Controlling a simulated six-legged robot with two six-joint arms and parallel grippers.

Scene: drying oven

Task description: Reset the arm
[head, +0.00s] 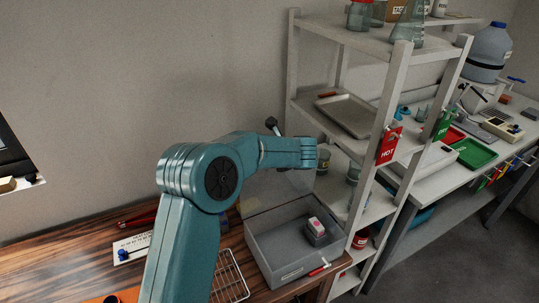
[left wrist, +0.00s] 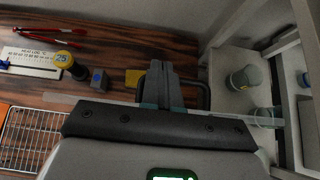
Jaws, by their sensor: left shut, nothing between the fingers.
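My left arm rises from the bottom of the head view, bends at a large teal elbow and reaches right above the wooden bench. Its gripper's fingers cannot be made out there. In the left wrist view my left gripper (left wrist: 160,85) is shut and empty, its fingers together above the bench. My right gripper is in neither view.
A grey open box (head: 275,258) with a small grey item (head: 316,231) inside stands below my arm. A white shelf rack (head: 372,180) with a metal tray (head: 346,115) stands close on the right.

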